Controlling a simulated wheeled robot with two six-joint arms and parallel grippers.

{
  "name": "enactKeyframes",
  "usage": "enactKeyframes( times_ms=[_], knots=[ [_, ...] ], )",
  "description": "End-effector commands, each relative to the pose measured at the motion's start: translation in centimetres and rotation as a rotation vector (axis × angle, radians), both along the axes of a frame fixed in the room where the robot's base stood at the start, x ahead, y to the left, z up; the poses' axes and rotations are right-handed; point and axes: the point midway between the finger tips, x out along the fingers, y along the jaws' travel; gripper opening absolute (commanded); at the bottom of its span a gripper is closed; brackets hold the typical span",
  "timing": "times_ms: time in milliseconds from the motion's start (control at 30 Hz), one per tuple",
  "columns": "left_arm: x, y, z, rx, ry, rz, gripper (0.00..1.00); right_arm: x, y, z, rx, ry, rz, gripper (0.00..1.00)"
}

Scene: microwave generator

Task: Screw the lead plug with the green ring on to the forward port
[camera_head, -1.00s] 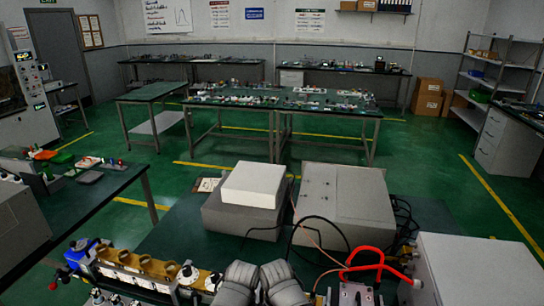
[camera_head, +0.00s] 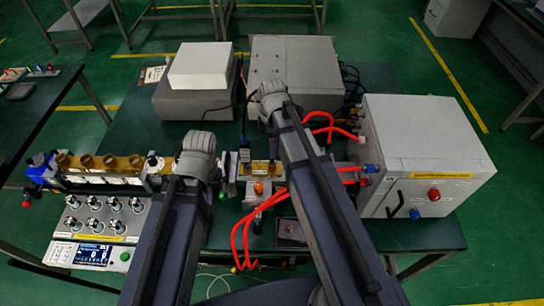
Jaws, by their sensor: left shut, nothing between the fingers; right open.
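My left gripper (camera_head: 198,150) is at the end of my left arm, over the right end of the brass waveguide row (camera_head: 100,172). It is shut and empty; its fingers are mostly hidden by the wrist. My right gripper (camera_head: 272,95) is further back, in front of the grey box. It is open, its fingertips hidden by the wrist. A small green spot (camera_head: 222,196) shows right of my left arm; I cannot tell whether it is the plug's green ring. A dark blue upright part (camera_head: 245,154) stands by a brass block (camera_head: 262,168). I cannot make out the forward port.
A white box (camera_head: 200,66) sits on a grey unit, beside a larger grey box (camera_head: 292,62). At right stands a white cabinet (camera_head: 425,150) with red and blue fittings. Red hoses (camera_head: 236,240) loop near the middle. A control panel (camera_head: 100,228) with knobs is front left.

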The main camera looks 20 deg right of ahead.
Motion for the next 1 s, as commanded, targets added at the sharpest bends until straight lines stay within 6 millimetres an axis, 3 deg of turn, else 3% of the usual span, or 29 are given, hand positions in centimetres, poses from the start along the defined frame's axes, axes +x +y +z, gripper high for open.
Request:
enactKeyframes(
  times_ms=[367,1000],
  knots=[
    [0.0,0.0,-0.8,0.000,0.000,0.000,0.00,0.1,-0.1,-0.8,0.001,-0.001,0.014,0.62],
    [0.0,0.0,-7.7,0.000,0.000,0.002,0.00,0.1,-0.1,-7.7,0.001,-0.001,0.013,0.62]
  ],
)
